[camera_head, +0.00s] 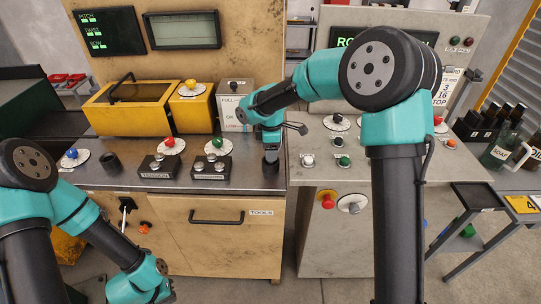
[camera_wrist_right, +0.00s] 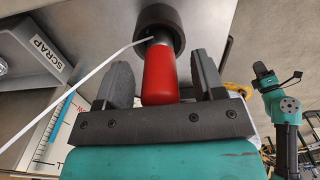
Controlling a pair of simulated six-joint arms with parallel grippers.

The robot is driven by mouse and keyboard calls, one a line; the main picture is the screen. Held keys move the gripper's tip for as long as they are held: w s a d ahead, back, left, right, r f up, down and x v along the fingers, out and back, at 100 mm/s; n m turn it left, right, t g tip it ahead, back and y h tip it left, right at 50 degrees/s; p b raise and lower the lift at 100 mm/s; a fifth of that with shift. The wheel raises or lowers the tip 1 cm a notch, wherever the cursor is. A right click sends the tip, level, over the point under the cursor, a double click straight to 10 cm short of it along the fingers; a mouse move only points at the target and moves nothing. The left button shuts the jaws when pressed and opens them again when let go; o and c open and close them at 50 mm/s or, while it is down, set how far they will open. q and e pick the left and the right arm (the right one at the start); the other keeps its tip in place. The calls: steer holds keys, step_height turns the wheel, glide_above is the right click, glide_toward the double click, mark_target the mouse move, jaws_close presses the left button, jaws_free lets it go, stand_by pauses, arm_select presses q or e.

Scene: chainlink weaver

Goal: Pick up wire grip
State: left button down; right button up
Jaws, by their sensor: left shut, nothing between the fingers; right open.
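A red-handled tool, which looks like the wire grip (camera_wrist_right: 158,80), sits in a round black holder (camera_wrist_right: 176,20) in the right wrist view. A thin white wire runs from its top to the left. My right gripper (camera_wrist_right: 163,64) is open, with one finger on each side of the red handle and a gap visible on both sides. In the head view my right gripper (camera_head: 271,163) points down at the front edge of the steel worktop and hides the handle. My left gripper (camera_head: 160,291) is shut and empty, low at the bottom edge, away from the worktop.
Two control boxes, one marked TENSION (camera_head: 159,167) and another (camera_head: 211,168), stand left of my right gripper. An empty black holder (camera_head: 110,162) is further left. A SCRAP tray (camera_wrist_right: 38,52) shows in the wrist view.

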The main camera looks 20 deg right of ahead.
steer(key=shift+c, duration=0.4)
steer(key=c, duration=1)
steer(key=shift+r, duration=0.1)
step_height(320, 180, up, 10)
steer(key=shift+f, duration=0.1)
